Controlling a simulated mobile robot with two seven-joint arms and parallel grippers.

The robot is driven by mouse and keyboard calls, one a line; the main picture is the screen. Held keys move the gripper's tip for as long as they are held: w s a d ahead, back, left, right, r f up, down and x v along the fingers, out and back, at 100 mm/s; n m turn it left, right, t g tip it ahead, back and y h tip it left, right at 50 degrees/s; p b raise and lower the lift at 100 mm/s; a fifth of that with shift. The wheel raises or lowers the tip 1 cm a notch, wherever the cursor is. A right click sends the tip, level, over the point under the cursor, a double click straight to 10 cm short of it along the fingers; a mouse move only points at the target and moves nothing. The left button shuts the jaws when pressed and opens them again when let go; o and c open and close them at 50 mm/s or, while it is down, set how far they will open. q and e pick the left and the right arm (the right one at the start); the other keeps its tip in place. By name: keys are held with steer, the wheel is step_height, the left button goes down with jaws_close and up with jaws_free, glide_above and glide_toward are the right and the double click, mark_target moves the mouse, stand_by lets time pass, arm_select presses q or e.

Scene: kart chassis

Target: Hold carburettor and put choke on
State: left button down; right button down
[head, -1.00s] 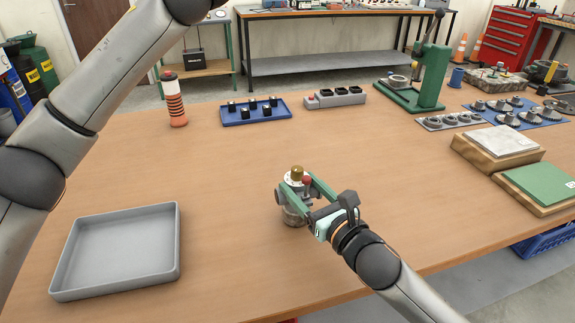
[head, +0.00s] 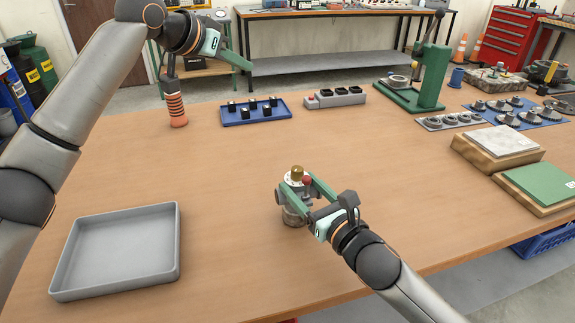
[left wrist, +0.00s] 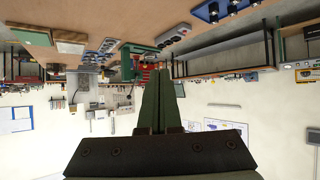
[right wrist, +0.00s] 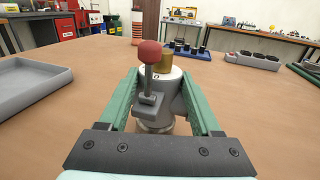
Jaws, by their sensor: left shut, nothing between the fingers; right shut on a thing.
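The carburettor (head: 296,216) stands on the wooden table, a grey body with a brass cap on top. My right gripper (head: 297,184) is shut on it, one finger on each side, as the right wrist view (right wrist: 160,90) also shows. A red-knobbed lever on a small grey bracket, likely the choke (right wrist: 150,55), sits at the near side of the carburettor; its seating cannot be told. It also shows in the head view (head: 307,181). My left gripper (head: 248,65) is shut and empty, raised high at the upper left. Its fingers touch in the left wrist view (left wrist: 159,80).
A grey empty tray (head: 172,273) lies at the front left. An orange-striped stack (head: 176,108), a blue tray (head: 229,121) with dark pieces, a grey socket block (head: 335,98) and a green press (head: 428,75) stand along the back.

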steer(key=shift+f, duration=0.1)
arm_select(q)
steer(key=s+f+m+g+h, duration=0.1)
steer(key=s+f+g, duration=0.5)
steer(key=s, duration=0.6)
steer(key=g, duration=0.2)
steer(key=shift+s+d+f+g, duration=0.15)
steer(key=shift+s+d+g, duration=0.05)
steer(key=shift+s+g, duration=0.2)
steer(key=shift+m, duration=0.3)
steer(key=x, duration=0.3)
steer(key=s+d+x, duration=0.1)
steer(key=x, duration=0.3)
steer(key=r+x, duration=0.1)
steer(key=x, duration=0.3)
steer(key=shift+s+d, duration=0.2)
steer(key=shift+d, duration=0.2)
steer(key=shift+s+d, duration=0.35)
steer(key=shift+d, duration=0.25)
